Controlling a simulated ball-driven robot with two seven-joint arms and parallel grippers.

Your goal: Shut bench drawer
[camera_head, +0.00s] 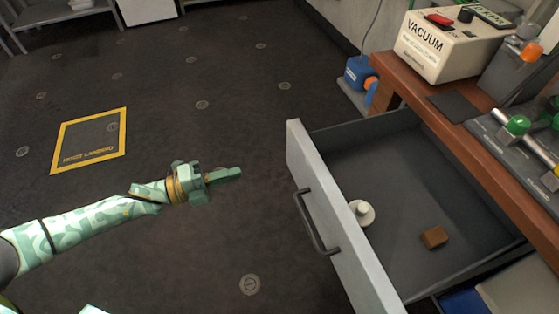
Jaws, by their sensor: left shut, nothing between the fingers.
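The bench drawer (335,215) stands pulled out from under the wooden bench (440,125), at the right of the head view. Its pale grey front faces left and carries a dark bar handle (315,222). Inside lie a white round knobbed piece (361,212) and a small brown block (434,237). My left gripper (226,175) is shut and empty, left of the drawer front and pointing right towards it, with a gap between them. My right gripper is not in view.
A vacuum unit (436,45) and a rack with green-capped parts (515,130) are on the bench. A blue and orange device (360,75) stands on the floor behind the drawer. Dark floor with a yellow-framed marking (90,140) lies open to the left.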

